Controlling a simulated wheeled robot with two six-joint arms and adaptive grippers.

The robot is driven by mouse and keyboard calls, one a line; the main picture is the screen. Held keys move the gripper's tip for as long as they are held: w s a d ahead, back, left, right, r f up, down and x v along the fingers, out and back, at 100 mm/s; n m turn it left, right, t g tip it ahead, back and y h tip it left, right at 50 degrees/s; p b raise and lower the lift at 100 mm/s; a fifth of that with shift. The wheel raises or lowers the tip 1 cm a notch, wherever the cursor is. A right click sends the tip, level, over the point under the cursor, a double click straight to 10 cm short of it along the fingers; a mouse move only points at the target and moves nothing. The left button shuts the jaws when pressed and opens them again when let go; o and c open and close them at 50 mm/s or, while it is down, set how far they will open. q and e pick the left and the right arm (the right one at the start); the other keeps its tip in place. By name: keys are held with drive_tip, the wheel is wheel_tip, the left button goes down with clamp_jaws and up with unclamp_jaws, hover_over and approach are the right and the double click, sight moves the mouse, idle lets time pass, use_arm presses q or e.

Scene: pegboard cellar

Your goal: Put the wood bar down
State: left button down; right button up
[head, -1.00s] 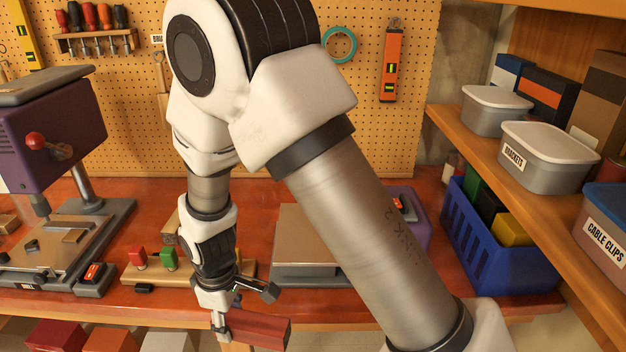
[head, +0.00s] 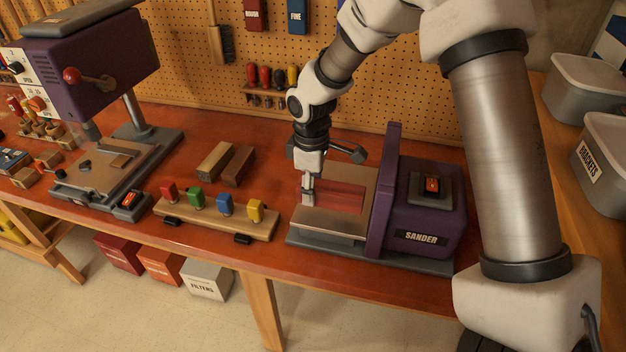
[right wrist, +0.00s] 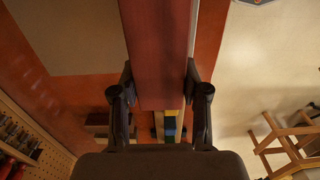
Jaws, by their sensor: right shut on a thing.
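My right gripper (head: 307,193) is shut on a reddish wood bar (head: 338,197) and holds it level over the tan table (head: 318,222) of the purple sander (head: 424,216). The bar points right, toward the sander's upright purple plate. I cannot tell whether the bar touches the sander table. In the right wrist view, the two fingers of the right gripper (right wrist: 160,88) press the sides of the bar (right wrist: 160,45), which runs away to the top edge. My left gripper is not in view.
Two other wood blocks, one tan (head: 215,160) and one dark brown (head: 238,166), lie behind a rack with coloured pieces (head: 215,217). A drill press (head: 95,75) stands at the left. Bare red bench top shows between rack and sander.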

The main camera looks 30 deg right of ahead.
drive_tip(key=w+d, duration=0.1)
drive_tip(key=w, duration=0.2)
drive_tip(key=shift+d+p, duration=0.4)
drive_tip(key=shift+w+a+f, duration=0.15)
drive_tip(key=shift+w+f, duration=0.05)
drive_tip(key=shift+f, duration=0.2)
wheel_tip(320, 180, down, 2)
drive_tip(key=shift+s+a+f+p, duration=0.1)
drive_tip(key=shift+a+f+p, duration=0.1)
drive_tip(key=shift+p, duration=0.6)
drive_tip(key=shift+d+f, duration=0.35)
drive_tip(key=shift+a+f, duration=0.1)
drive_tip(key=o, duration=1.3)
drive_tip(key=shift+a, duration=0.1)
